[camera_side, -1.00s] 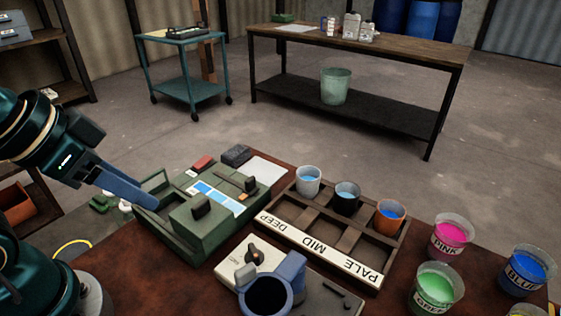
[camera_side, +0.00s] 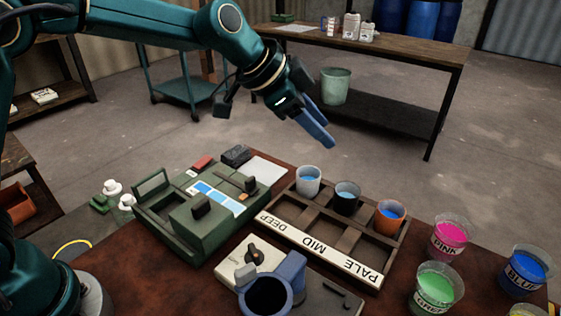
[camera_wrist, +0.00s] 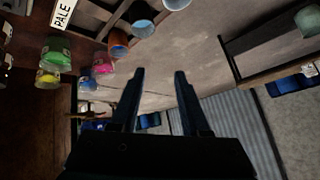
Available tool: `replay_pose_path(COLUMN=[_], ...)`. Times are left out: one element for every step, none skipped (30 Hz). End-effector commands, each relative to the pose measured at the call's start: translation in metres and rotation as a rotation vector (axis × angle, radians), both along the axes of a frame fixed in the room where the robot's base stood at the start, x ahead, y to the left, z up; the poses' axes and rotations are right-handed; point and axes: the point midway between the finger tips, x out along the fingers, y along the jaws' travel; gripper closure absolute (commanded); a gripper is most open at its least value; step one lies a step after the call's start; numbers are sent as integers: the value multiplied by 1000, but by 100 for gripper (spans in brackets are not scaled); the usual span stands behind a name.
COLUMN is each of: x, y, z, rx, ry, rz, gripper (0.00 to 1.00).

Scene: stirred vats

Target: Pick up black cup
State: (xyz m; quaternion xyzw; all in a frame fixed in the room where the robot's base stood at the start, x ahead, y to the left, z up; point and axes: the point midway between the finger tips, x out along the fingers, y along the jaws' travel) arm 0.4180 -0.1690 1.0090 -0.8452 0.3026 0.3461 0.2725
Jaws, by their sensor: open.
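The black cup (camera_side: 346,199) holds blue liquid and stands upright in the tray (camera_side: 372,274) in the side view. It is between a white cup (camera_side: 308,181) with blue liquid and an orange cup (camera_side: 390,217), also with blue liquid. My gripper (camera_side: 323,140) is above and behind the cups, pointing down and to the right, empty. In the wrist view my gripper (camera_wrist: 159,72) shows two separated fingers with nothing between them. The orange cup (camera_wrist: 118,43) shows there, with other cup tops at the upper edge.
Tubs of pink (camera_side: 451,238), green (camera_side: 436,288) and blue (camera_side: 527,270) liquid stand right of the tray. A green machine (camera_side: 206,226) sits to the left. A blue pot (camera_side: 272,285) is in front. The space above the cups is clear.

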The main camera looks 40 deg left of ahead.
Motion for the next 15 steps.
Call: replay_pose_path(x=[7,10,13,14,14,14,13,11,9,8,6,5,5,5,6], y=[-9,-14,-20,-23,-27,-31,-33,-34,-36,-37,-38,-39,-40,-41,-43], z=[-19,-29,-41,-50,-59,-70,-78,-85,-93,-98,-102,-106,-108,-110,-112], rx=[4,5,6,7,7,9,12,16,20,23,25,27,28,29,28], ry=[24,35,51,66,81,101,115,129,146,155,163,171,174,175,175], rz=[-19,-29,-38,-42,-47,-52,-57,-61,-65,-68,-70,-73,-74,-76,-78], gripper=[54,54,54,54,54,54,54,54,54,54,54,54,54,54,54])
